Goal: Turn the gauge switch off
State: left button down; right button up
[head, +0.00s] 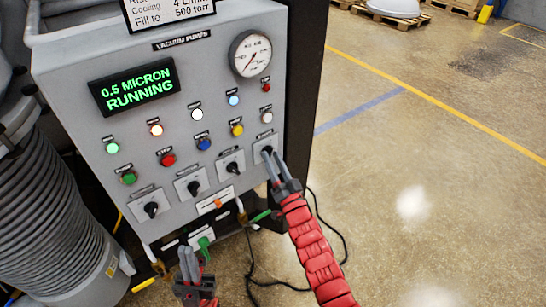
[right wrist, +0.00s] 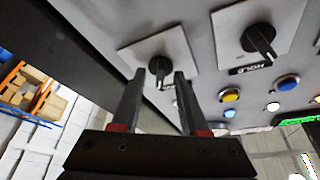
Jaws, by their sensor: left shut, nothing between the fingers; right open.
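The grey control panel (head: 75,62) carries a lower row of black rotary switches on light square plates. The rightmost switch (head: 266,150) is partly hidden by my right gripper (head: 276,160). In the right wrist view, that switch's black knob (right wrist: 159,66) shows between the tips of my open right gripper (right wrist: 159,77); I cannot tell if they touch it. Its label is not readable, so I cannot confirm it as the gauge switch. My left gripper (head: 188,250) is shut and empty, low in front of the panel.
A neighbouring switch (head: 233,167) sits close to the left of the rightmost one; it also shows in the right wrist view (right wrist: 257,41). Coloured buttons, a round gauge (head: 250,54) and a lit display (head: 135,86) sit above. A black cable (head: 330,222) lies on the open floor.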

grip_shut()
dwell(0.3)
jog(key=shift+w+d+n+g+y+b, duration=0.1)
jog(key=shift+n+g+y+b, duration=0.95)
jog(key=shift+n, duration=1.85)
jog(key=shift+w+d+n+g+y+b, duration=0.15)
jog(key=shift+n+g+y+b, duration=0.55)
jog(key=shift+n+y+b, duration=1.5)
jog(key=shift+w+d+n+g+y+b, duration=0.1)
jog(key=shift+n+g+y+b, duration=0.45)
jog(key=shift+n, duration=3.05)
jog(key=shift+r+g, duration=0.1)
jog(key=shift+g, duration=0.3)
